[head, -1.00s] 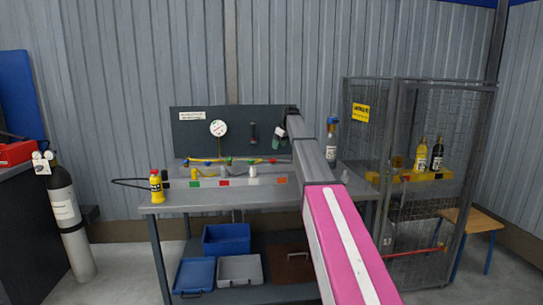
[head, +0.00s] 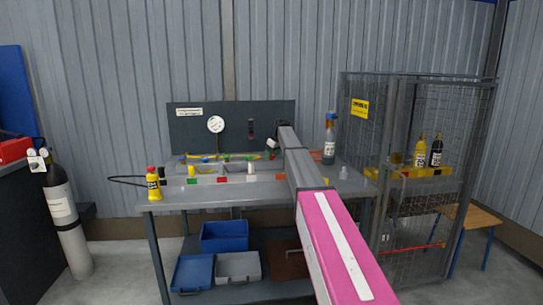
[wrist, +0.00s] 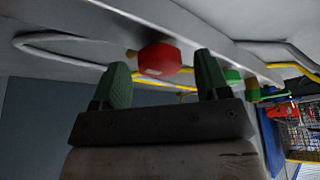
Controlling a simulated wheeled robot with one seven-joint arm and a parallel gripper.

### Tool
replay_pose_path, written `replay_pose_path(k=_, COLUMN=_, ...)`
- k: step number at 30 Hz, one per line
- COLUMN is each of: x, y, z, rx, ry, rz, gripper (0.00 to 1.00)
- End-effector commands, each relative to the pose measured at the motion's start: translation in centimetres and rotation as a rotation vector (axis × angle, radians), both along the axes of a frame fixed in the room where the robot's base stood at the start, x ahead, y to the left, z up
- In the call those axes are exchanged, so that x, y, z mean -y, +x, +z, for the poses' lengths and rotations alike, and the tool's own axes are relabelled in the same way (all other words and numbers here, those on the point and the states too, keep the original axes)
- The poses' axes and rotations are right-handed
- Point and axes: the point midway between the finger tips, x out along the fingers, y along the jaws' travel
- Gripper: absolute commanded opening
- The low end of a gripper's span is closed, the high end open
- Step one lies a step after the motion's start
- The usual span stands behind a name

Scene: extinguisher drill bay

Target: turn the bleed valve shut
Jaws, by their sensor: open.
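In the wrist view a red faceted knob (wrist: 160,62) with a pale mark on its face sits under a long grey rail. My gripper (wrist: 157,76) is open, with one green finger on each side of the knob. I see no clear contact. A brass-coloured stub shows beside the knob. A green part (wrist: 234,77) lies just beyond the right finger. I cannot tell from a label which one is the bleed valve. In the head view my arm hides most of my gripper, which is over the right part of the bench (head: 170,205).
A yellow hose (wrist: 290,52) runs close to the rail. A mesh cage (head: 400,110) stands to the right.

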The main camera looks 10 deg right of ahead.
Motion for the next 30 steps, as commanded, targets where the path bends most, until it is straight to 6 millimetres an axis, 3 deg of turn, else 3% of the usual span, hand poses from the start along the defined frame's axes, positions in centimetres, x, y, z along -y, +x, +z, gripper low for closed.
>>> replay_pose_path(k=9, x=-0.06, y=0.07, z=-0.21, rx=0.0, ry=0.0, rz=0.0, gripper=0.69)
replay_pose_path(k=14, x=-0.05, y=0.07, z=-0.2, rx=0.0, ry=0.0, rz=0.0, gripper=0.19)
replay_pose_path(k=30, x=-0.1, y=-0.07, z=-0.18, rx=0.0, ry=0.0, rz=-0.126, gripper=0.19)
